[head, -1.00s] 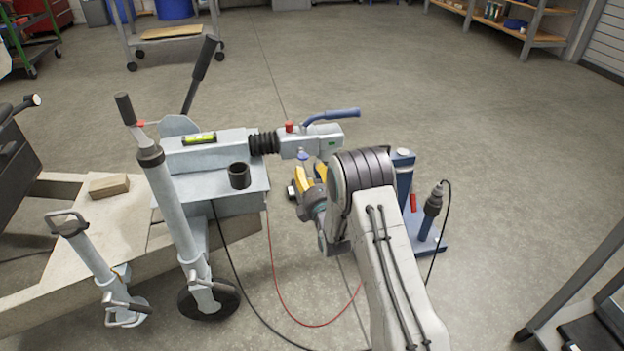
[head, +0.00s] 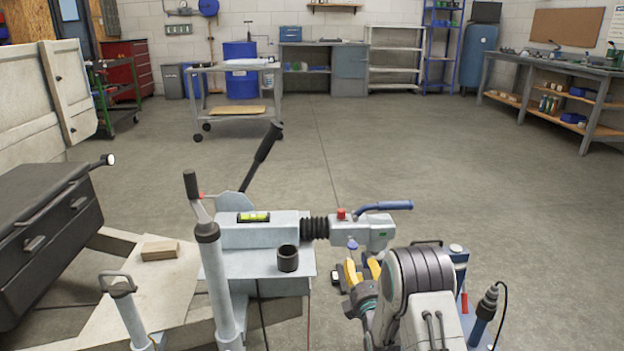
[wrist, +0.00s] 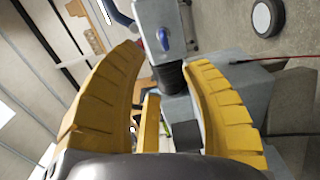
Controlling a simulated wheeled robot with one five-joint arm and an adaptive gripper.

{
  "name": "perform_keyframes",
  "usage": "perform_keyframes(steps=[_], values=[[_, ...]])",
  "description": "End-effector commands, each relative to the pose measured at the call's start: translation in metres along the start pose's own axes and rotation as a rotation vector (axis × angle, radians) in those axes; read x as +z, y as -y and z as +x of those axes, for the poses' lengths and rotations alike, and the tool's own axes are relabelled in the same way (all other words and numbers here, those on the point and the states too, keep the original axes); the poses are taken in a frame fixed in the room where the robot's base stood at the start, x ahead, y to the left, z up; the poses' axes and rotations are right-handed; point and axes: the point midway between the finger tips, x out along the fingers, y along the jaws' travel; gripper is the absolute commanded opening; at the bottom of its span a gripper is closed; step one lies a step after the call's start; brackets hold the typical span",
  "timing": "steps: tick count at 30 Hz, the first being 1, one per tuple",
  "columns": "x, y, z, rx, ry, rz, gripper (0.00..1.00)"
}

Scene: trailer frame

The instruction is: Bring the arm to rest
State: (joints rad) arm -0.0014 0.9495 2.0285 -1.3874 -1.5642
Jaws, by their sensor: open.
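My gripper (head: 362,268) is open, its yellow fingers just below and in front of the grey coupling head (head: 372,233) of the trailer. In the wrist view my gripper (wrist: 170,62) has its two yellow fingers spread apart, with nothing held between them. The coupling head (wrist: 165,40) shows beyond the fingertips, with its black bellows below. In the head view my arm reaches in from the lower right, and its grey wrist joint hides part of the gripper. I cannot tell whether a finger touches the coupling.
A blue handle (head: 385,206) and red button top the coupling. A black handbrake lever (head: 262,155) rises behind. A black cup (head: 288,258) stands on the drawbar plate. A blue stand (head: 459,262) is right of my arm. Open floor (head: 430,160) lies beyond.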

Motion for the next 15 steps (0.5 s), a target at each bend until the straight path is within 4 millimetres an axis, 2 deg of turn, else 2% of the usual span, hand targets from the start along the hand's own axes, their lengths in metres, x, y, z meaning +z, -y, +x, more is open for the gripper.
perform_keyframes(steps=[1, 5, 8, 15], values=[[0.0, -0.025, 0.0, -0.009, 0.0, 0.022, 0.42], [0.0, -0.074, -0.004, -0.084, 0.006, 0.12, 0.42], [0.0, -0.119, -0.013, -0.164, 0.02, 0.22, 0.42], [-0.001, -0.217, -0.053, -0.358, 0.09, 0.468, 0.42]])
